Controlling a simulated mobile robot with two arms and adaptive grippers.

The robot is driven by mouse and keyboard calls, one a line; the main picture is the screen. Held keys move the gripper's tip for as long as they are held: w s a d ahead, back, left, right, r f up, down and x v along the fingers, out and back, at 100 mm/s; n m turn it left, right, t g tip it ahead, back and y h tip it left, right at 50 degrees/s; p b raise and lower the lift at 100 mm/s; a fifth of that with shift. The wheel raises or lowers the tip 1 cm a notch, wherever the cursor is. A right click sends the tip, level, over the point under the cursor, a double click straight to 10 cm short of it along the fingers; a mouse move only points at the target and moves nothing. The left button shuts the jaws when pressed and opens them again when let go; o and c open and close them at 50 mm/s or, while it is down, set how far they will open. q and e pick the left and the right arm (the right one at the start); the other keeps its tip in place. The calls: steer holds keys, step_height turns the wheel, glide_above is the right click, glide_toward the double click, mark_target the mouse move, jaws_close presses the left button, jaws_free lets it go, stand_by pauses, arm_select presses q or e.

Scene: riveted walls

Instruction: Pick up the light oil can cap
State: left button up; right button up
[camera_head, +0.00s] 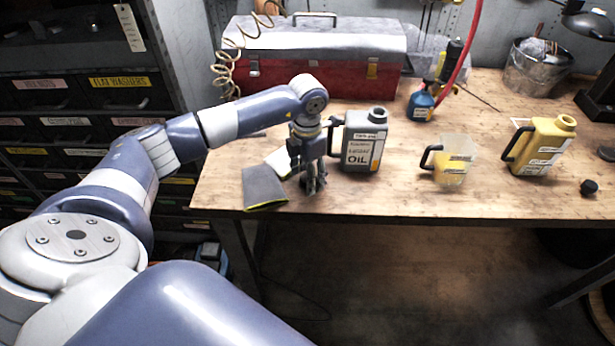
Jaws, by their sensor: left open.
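A small black cap (588,187) lies on the workbench near its right front, apart from any can. A yellow can (545,143) with a black handle stands upright behind it to the left, its spout uncovered. A grey oil can (364,143) labelled OIL stands upright at the middle of the bench, its spout also uncovered. I cannot tell which can the cap belongs to. My left gripper (314,188) points down, open, just left of the grey can and far left of the black cap. The space between its fingers is hard to make out. My right gripper is not in view.
A grey cloth (264,187) lies left of my left gripper. A translucent jug (455,160) stands between the two cans. A red toolbox (310,70), a blue bottle (421,105) and a metal bucket (537,70) stand behind. The bench front between jug and cap is clear.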

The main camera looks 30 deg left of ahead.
arm_select(q)
steer(key=shift+f, duration=0.85)
steer(key=c, duration=0.9)
steer(key=shift+r, duration=0.2)
steer(key=shift+c, duration=0.3)
steer(key=shift+r, duration=0.2)
step_height(320, 180, up, 2)
steer(key=shift+r+b, duration=0.15)
steer(key=shift+b, duration=0.6)
steer(key=s+d+r+b, duration=0.2)
steer(key=s+d+b, duration=0.1)
steer(key=s+d, duration=0.6)
steer(key=d, duration=0.4)
steer(key=shift+d+b, duration=0.15)
steer(key=shift+b, duration=0.25)
